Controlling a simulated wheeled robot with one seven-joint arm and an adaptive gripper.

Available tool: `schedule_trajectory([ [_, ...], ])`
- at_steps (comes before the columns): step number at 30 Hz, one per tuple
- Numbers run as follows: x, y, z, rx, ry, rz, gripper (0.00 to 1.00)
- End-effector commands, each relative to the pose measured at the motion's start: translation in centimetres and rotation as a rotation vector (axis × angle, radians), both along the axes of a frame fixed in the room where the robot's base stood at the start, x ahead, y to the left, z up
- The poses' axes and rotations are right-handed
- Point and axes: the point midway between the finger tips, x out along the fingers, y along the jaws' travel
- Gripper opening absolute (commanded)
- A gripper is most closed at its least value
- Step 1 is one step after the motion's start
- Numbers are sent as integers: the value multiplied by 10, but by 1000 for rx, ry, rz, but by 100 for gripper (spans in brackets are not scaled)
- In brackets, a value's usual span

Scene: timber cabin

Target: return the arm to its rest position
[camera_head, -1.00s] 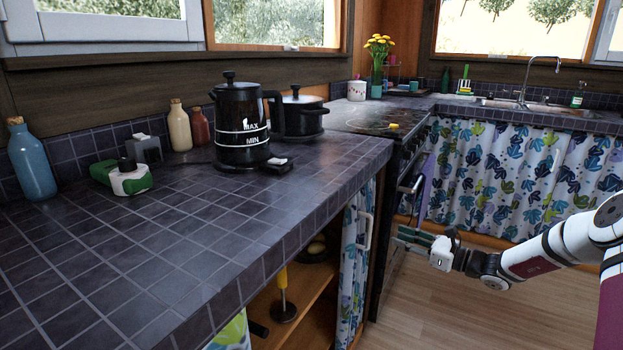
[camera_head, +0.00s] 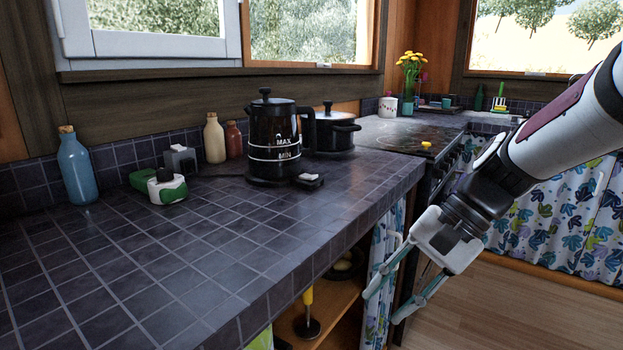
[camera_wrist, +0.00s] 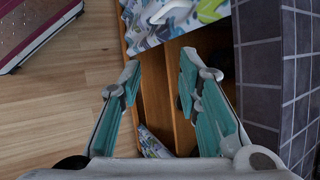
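My gripper (camera_head: 388,305) hangs at the right of the head view, pointing down and left in front of the counter's side. Its two teal-lined fingers are apart with nothing between them. In the wrist view my gripper (camera_wrist: 160,85) also shows open and empty, with the cabinet opening and wooden floor beyond it. My arm (camera_head: 560,135) comes in from the upper right and hides part of the stove and the patterned curtain.
The tiled counter (camera_head: 225,240) has a wide bare area. A black kettle (camera_head: 273,140), a pot (camera_head: 333,135), and a blue bottle (camera_head: 75,170) stand towards its back. Its edge lies close to my gripper. Wooden floor (camera_head: 480,310) is clear at the right.

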Motion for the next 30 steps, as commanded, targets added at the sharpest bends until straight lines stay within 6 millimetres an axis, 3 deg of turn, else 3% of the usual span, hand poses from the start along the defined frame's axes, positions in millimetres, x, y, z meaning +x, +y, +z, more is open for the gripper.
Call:
schedule_trajectory([
  [6,-82,-5,16,-196,-96,210,31],
  [15,-176,-34,17,-420,-215,452,31],
  [27,-237,-70,3,-581,-315,630,31],
  [30,-235,-71,20,-587,-324,629,31],
])
